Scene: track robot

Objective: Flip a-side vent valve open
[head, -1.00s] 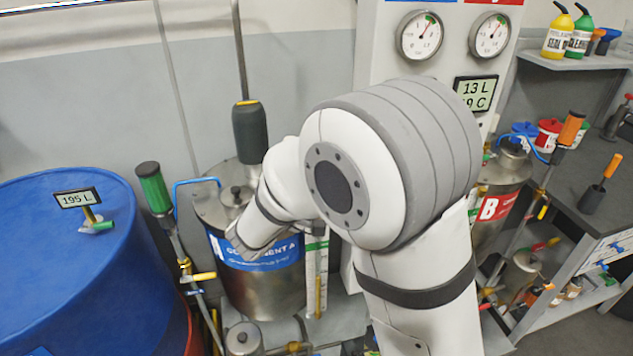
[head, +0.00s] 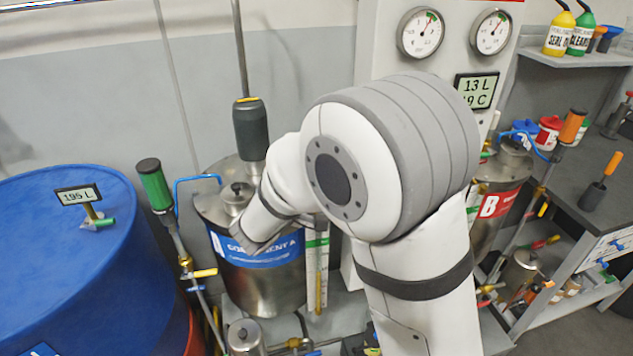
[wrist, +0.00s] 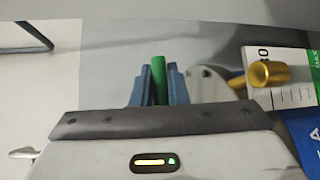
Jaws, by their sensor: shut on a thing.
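The steel component A tank (head: 268,290) with its blue label (head: 270,254) stands below and behind my arm in the head view. My wrist covers part of its lid and label, and my fingertips cannot be made out there. In the wrist view my gripper (wrist: 159,84) has its blue fingers closed on a slim green lever (wrist: 158,72), which stands upright between them. I take this lever for the a-side vent valve's handle. The valve body under it is hidden by the gripper, so its position cannot be told.
A brass pipe end (wrist: 265,73) and a white scale (wrist: 290,95) are just right of the fingers. A blue drum (head: 60,260) with a 195 L sign and a green-handled rod (head: 154,185) stand left. Gauges (head: 421,34) and component B tank (head: 490,207) are right.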

